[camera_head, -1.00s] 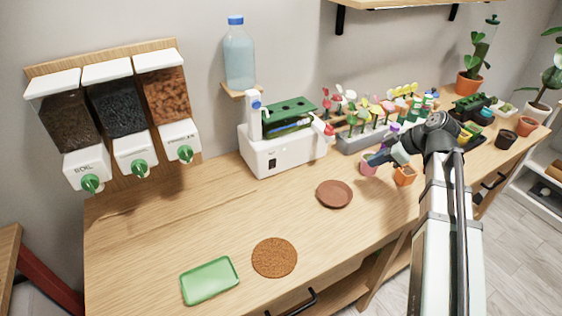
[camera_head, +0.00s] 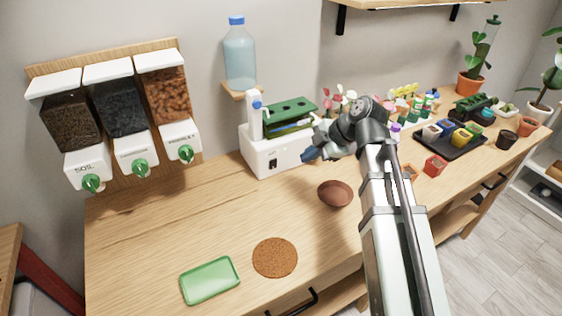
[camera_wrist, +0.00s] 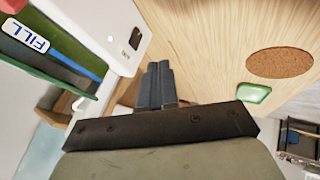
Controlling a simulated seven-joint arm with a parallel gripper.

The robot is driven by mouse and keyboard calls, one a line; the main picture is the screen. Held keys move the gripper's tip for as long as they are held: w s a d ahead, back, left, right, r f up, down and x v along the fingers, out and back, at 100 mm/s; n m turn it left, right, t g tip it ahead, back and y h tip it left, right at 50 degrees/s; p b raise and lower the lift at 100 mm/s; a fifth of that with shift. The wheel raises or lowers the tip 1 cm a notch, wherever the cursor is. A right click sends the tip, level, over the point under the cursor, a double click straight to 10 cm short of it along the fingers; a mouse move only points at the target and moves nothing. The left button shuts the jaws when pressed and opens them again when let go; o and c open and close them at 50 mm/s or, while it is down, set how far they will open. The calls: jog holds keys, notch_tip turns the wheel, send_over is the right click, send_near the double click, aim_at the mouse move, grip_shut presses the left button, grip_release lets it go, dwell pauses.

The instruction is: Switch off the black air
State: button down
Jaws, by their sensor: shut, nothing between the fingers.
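The white box (camera_head: 262,158) stands against the wall, with a green tray (camera_head: 290,111) on top. A small black switch (camera_head: 272,163) is on its front face. In the wrist view, the white box (camera_wrist: 118,14) is at the upper left, with a dark switch-like patch (camera_wrist: 135,38) on its face beside small unreadable lettering. My gripper (camera_head: 308,155) is in front of the box's right part, to the right of the switch. In the wrist view, its dark fingertips (camera_wrist: 158,68) are together and empty, a little apart from the patch in the picture.
A brown saucer (camera_head: 335,194) lies below my gripper. A cork mat (camera_head: 274,258) and green tray (camera_head: 209,281) lie nearer the front. Dispensers (camera_head: 135,150) hang at left. Several small pots in a black tray (camera_head: 457,149) stand at right.

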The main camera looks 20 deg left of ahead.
aim_at(273, 161)
jog(key=shift+f, duration=0.1)
jog(key=x, duration=0.9)
jog(key=shift+w+a+f, duration=0.15)
jog(key=shift+w+a, duration=0.9)
jog(key=shift+a, duration=0.15)
jog(key=shift+w+a, duration=0.45)
jog(key=shift+a, duration=0.05)
jog(key=shift+w+a, duration=0.25)
jog(key=shift+r, duration=0.4)
jog(key=shift+r, duration=0.6)
